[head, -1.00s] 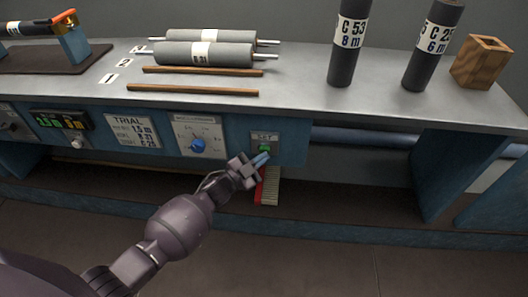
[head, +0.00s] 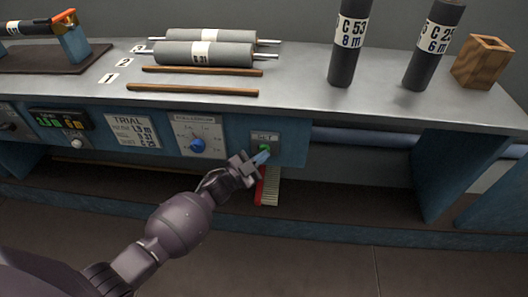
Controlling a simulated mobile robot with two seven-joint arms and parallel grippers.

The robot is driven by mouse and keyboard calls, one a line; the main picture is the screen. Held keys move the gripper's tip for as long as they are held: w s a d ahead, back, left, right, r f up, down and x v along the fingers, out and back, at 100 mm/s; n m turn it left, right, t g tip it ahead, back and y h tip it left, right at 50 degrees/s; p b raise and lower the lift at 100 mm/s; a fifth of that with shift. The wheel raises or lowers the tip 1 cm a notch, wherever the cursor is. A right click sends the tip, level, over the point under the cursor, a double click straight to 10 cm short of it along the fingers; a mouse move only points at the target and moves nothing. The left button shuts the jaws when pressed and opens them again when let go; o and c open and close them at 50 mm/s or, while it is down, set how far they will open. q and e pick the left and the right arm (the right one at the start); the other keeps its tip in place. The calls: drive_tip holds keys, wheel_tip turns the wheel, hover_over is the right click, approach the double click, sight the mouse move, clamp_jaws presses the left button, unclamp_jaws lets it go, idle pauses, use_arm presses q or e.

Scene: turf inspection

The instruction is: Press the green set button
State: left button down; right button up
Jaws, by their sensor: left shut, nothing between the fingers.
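The green set button (head: 265,148) sits on a small grey plate (head: 265,138) marked SET, on the blue front panel of the bench. My left gripper (head: 262,158) is shut and empty, its fingertips at the lower edge of the button. The fingers partly cover the button, so I cannot tell whether they touch it or whether it is pushed in. My right gripper is not in view.
Left of the button are a blue dial knob (head: 197,145), a TRIAL card (head: 132,131) and a lit display (head: 60,121). A red-edged brush (head: 271,188) is below the gripper. Rollers (head: 205,53), wooden strips (head: 193,90) and upright dark cylinders (head: 348,45) occupy the bench top.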

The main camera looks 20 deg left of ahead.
use_arm(q)
drive_tip(key=shift+s, duration=0.1)
drive_tip(key=shift+s+d+p, duration=0.3)
drive_tip(key=shift+s, duration=0.55)
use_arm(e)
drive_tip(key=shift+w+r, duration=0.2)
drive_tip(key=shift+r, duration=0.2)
use_arm(q)
drive_tip(key=s, duration=0.2)
drive_tip(key=s+d+p, duration=0.1)
drive_tip(key=s, duration=0.1)
drive_tip(key=shift+s+d, duration=0.2)
drive_tip(key=shift+s, duration=0.2)
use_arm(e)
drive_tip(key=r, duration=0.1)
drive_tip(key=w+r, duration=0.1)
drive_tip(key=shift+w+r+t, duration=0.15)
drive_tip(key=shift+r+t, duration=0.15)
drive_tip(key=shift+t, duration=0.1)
